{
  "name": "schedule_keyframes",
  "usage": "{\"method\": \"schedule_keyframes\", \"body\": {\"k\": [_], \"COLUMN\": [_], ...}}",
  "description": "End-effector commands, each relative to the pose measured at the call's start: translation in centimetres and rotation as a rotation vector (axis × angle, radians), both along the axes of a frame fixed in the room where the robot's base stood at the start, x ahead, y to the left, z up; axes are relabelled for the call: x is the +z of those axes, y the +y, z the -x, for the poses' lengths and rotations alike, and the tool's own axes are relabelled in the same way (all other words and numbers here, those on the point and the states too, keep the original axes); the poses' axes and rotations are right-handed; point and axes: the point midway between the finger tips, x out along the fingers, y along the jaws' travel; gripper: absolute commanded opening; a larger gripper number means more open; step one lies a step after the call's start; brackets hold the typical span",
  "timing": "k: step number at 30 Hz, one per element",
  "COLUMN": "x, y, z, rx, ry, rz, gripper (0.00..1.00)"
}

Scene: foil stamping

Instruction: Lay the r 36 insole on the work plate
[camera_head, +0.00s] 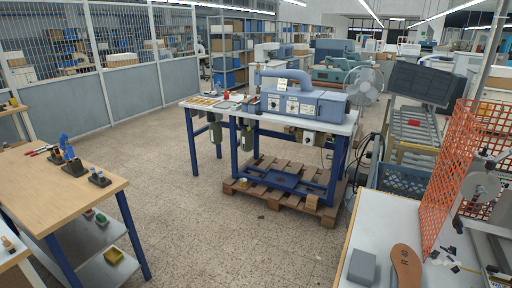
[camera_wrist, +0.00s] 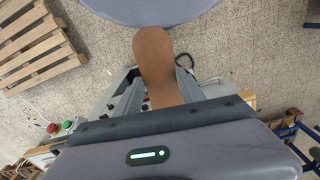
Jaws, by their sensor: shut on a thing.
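In the wrist view, my gripper (camera_wrist: 160,88) is shut on a brown insole (camera_wrist: 155,52). The insole sticks out beyond the fingers, and its near end is hidden by the gripper body. No marking shows on it there. In the head view, a brown insole marked R 36 (camera_head: 405,264) shows at the bottom right, over or on a white-topped bench, cut off by the lower edge. I cannot tell if it is the held one. My gripper is not visible in the head view. I cannot pick out the work plate.
A grey block (camera_head: 361,267) lies on the white bench (camera_head: 385,215). An orange mesh guard (camera_head: 455,165) and machine parts stand beside it. A wooden table (camera_head: 50,185) with tools is at left. A blue-grey machine (camera_head: 300,103) stands mid-room above a pallet (camera_head: 282,205). Open floor lies between.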

Motion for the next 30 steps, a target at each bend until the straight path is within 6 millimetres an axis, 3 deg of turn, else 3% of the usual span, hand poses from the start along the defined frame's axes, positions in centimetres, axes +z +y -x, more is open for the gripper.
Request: {"method": "schedule_keyframes", "body": {"k": [6,14,24,30], "x": [-0.6,-2.0,-5.1,-6.6], "y": [1.5,4.7,11.8,15.3], "z": [-2.0,-6.7,-17.3,-22.5], "rx": [0.056,0.179,0.445,0.574], "ry": [0.001,0.002,0.003,0.001], "rz": [0.000,-0.001,0.002,0.003], "gripper": [0.07,0.07,0.07,0.07]}}
